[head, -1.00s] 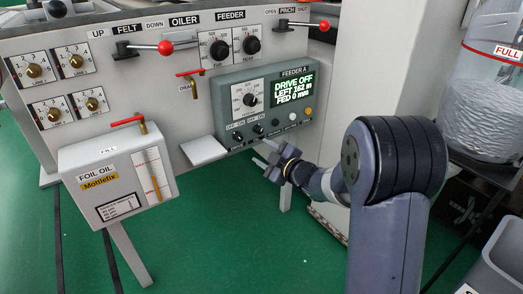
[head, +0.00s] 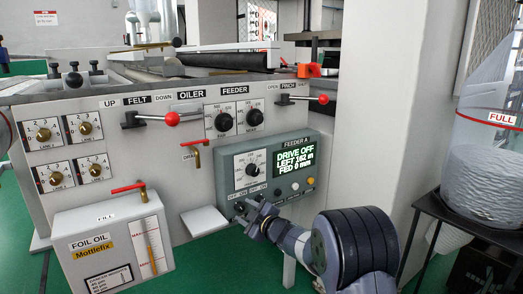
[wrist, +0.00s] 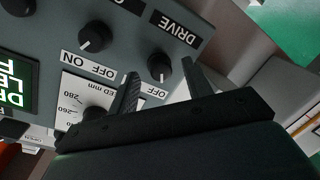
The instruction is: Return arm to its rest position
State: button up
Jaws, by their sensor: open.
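My gripper (head: 250,205) is open and empty, in front of the lower edge of the grey feeder box (head: 228,172). In the wrist view its two dark fingers (wrist: 160,86) stand apart close to the box face, with nothing between them. One fingertip is beside the DRIVE knob (wrist: 159,67); I cannot tell whether it touches. Another OFF/ON knob (wrist: 95,38) is clear of the fingers. The feeder screen (head: 295,157) reads DRIVE OFF, LEFT 162 m, FED 0 mm. My arm reaches in from the lower right.
A foil oil tank (head: 75,225) with a red-handled tap stands at lower left. A small white shelf (head: 205,221) juts out left of my gripper. Red-knobbed levers (head: 172,119) project from the panel above. A clear bin marked FULL (head: 490,150) stands at right. Green floor shows below.

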jog(key=shift+w+a, duration=0.2)
jog(key=shift+w, duration=0.05)
jog(key=shift+s, duration=0.1)
